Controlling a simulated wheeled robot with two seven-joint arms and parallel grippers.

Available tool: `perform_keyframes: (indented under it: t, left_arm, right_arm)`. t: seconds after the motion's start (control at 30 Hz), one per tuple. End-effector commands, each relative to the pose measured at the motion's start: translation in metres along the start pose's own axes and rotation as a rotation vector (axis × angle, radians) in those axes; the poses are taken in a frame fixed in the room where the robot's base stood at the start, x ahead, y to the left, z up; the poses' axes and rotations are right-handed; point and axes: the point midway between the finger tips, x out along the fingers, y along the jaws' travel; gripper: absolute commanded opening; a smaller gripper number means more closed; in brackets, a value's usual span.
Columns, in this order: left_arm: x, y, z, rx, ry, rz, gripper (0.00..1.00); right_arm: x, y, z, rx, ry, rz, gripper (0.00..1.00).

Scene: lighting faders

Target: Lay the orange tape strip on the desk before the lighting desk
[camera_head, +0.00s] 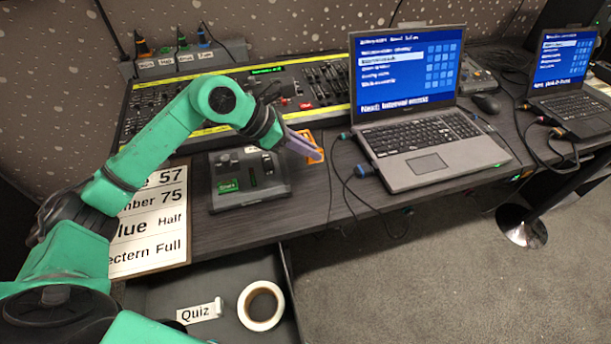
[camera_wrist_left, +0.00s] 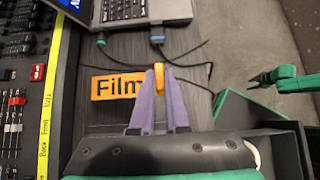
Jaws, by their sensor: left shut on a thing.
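The orange tape strip (camera_head: 317,152), lettered "Film", is at the desk's bare part (camera_head: 345,190) between the lighting desk (camera_head: 310,84) and the laptop's left side. In the left wrist view the strip (camera_wrist_left: 112,87) lies flat-side up, with an orange tab (camera_wrist_left: 158,82) between the purple fingers. My left gripper (camera_head: 303,146) is shut on that tab; it also fills the lower middle of the left wrist view (camera_wrist_left: 159,82). I cannot tell whether the strip touches the desk.
A laptop (camera_head: 421,136) with cables stands right of the strip. A small control box (camera_head: 248,179) is to its left. A cue card (camera_head: 150,225) lies further left.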

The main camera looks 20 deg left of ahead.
Motion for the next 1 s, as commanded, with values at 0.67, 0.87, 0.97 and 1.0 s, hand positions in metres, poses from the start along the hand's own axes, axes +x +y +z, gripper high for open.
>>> perform_keyframes:
  t: [0.67, 0.87, 0.97, 1.0]
  left_arm:
    - [0.065, 0.000, -0.065, 0.002, -0.001, 0.000, 0.00]
    - [0.067, 0.000, -0.067, 0.001, 0.000, 0.000, 0.36]
    - [0.067, 0.000, -0.067, 0.001, 0.000, 0.000, 0.43]
    - [0.067, 0.000, -0.067, 0.001, 0.000, 0.000, 0.43]
  right_arm:
    - [-0.001, 0.009, 0.002, -0.001, -0.002, 0.011, 0.50]
    - [0.003, 0.009, 0.002, -0.001, -0.002, 0.012, 0.50]
    - [0.003, 0.008, 0.002, 0.000, -0.002, 0.011, 0.50]
    - [0.003, 0.008, 0.002, 0.000, -0.002, 0.011, 0.50]
